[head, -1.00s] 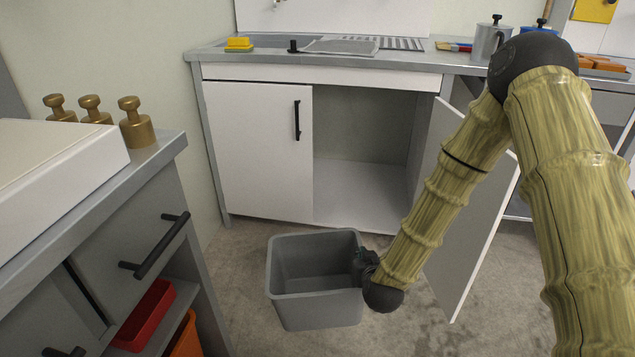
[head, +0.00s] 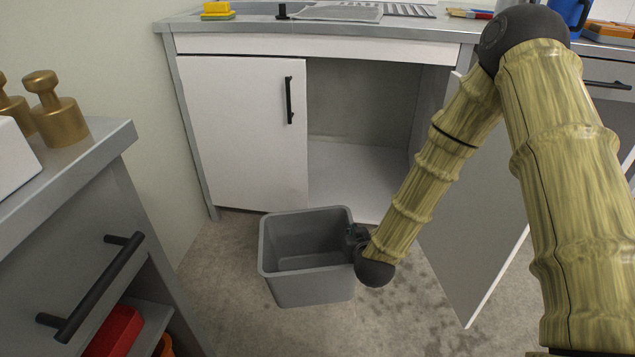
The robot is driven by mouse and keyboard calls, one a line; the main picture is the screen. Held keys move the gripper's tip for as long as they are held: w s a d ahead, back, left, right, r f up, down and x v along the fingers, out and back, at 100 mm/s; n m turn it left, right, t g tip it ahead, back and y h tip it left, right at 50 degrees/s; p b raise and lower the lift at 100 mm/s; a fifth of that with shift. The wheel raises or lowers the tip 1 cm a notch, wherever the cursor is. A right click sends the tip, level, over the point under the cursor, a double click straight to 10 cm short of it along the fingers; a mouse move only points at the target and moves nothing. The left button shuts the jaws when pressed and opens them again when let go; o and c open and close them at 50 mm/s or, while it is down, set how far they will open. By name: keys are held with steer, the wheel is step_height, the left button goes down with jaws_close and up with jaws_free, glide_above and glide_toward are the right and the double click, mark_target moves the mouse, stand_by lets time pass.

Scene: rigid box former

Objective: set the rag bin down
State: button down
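The rag bin (head: 310,290) is a grey, open-topped, square bin, upright and seemingly empty, in front of the sink cabinet. My gripper (head: 354,236) is at the bin's right rim and looks shut on it; the fingertips are small, dark and partly hidden by the wrist. The bin's far edge overlaps the cabinet's lower front in the picture. I cannot tell whether its base touches the floor (head: 220,290) or hangs just above it.
The sink cabinet's left door (head: 245,130) is closed. Its right door (head: 475,230) stands open beside my arm, and the compartment (head: 355,175) is empty. A grey drawer unit (head: 75,235) with brass weights (head: 55,110) on top stands at left. Floor shows around the bin.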

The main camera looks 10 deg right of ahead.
step_height(320, 180, down, 3)
steer(key=shift+r+b, duration=0.2)
steer(key=shift+b, duration=0.65)
